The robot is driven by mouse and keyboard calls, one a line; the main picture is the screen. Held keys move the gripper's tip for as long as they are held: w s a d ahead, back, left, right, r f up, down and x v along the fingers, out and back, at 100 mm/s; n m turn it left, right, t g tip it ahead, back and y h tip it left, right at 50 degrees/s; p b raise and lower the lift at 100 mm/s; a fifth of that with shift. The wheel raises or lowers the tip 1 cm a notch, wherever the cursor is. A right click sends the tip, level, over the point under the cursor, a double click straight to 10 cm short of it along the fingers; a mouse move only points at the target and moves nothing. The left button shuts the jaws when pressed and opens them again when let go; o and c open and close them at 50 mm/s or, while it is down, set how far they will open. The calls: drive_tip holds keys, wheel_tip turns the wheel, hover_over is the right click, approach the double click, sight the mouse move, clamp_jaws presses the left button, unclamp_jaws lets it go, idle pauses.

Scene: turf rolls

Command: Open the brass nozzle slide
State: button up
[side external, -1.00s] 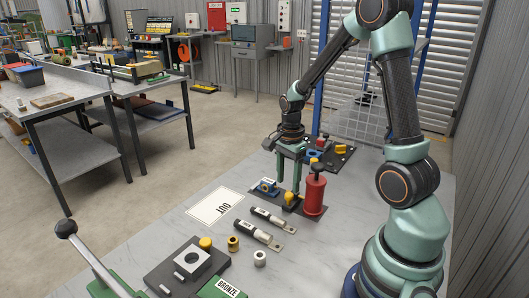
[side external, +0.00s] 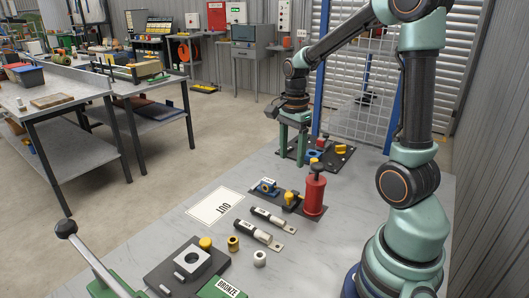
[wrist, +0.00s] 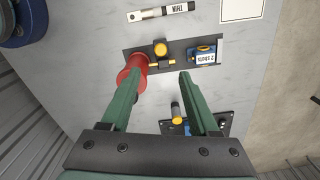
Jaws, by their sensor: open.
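A yellow, brass-coloured piece with a round knob and a short crossbar (side external: 293,197) sits on a dark plate (side external: 262,195), between a blue block (side external: 267,186) and a red cylinder (side external: 315,193). I cannot tell for certain that it is the nozzle slide. In the wrist view the piece (wrist: 161,50) lies just beyond the gap between my fingertips. My gripper (side external: 292,153) is open and empty, above and behind that plate. In the wrist view my gripper (wrist: 162,75) has its left finger overlapping the red cylinder (wrist: 133,72). Nothing is between the fingers.
A second dark board (side external: 335,160) with yellow, red and blue parts lies at the back, near my fingers. Two labelled tools (side external: 258,234), an OUT sheet (side external: 216,207) and a green BRONZE box (side external: 225,288) lie nearer the camera. The tabletop right of the tools is clear.

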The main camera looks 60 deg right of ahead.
sight(289, 194)
wheel_tip(289, 194, down, 12)
drive_tip(key=shift+f, duration=0.1)
idle(0.5)
clamp_jaws()
